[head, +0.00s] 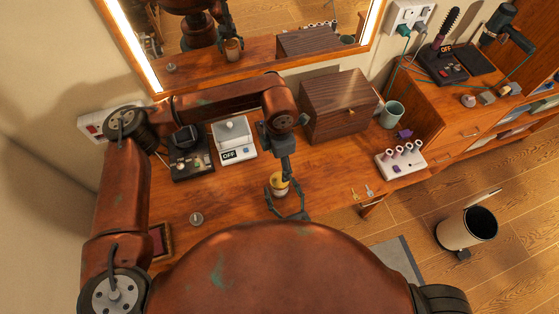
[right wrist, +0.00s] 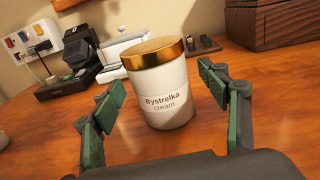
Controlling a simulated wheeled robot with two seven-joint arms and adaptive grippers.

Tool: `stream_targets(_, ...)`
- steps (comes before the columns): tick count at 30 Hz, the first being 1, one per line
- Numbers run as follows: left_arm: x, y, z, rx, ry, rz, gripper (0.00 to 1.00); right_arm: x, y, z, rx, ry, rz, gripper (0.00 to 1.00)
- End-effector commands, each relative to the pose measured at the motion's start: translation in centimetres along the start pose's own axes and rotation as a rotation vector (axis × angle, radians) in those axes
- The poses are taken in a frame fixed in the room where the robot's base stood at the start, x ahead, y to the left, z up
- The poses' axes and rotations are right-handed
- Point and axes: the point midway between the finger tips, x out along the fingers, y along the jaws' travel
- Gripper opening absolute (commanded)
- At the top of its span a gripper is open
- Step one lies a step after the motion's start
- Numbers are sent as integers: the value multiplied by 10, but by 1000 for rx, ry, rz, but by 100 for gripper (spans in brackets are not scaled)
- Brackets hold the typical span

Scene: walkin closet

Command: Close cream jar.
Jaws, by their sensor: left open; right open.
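The cream jar (right wrist: 162,98) is a white jar labelled "Bystrelka cream", upright on the wooden dressing table. Its gold lid (right wrist: 154,53) sits on top; I cannot tell how firmly it is seated. In the head view the lid (head: 278,182) is partly covered by my left arm's end. My right gripper (right wrist: 161,79) is open, its green-padded fingers on either side of the jar's near side, apart from it. My left gripper (head: 287,172) hangs over the jar in the head view, open and empty; its fingertips are hard to make out.
Behind the jar stand a black device (head: 190,165), a white device marked OFF (head: 233,139) and a dark wooden box (head: 338,106). A small round item (head: 196,219) lies to the left. A rack of bottles (head: 400,160) and a mug (head: 392,114) are at right. A mirror backs the table.

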Motion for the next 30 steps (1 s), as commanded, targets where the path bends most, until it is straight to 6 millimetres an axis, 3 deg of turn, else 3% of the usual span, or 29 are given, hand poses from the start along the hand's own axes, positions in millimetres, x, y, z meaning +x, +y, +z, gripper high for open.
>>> stream_targets(9,0,0,0,0,0,0,72,-68,0,-1,-2,4,3,69)
stream_targets(15,0,0,0,0,0,0,72,-95,0,-1,0,3,3,69)
stream_targets(30,0,0,0,0,0,0,72,-103,0,-1,1,2,0,69)
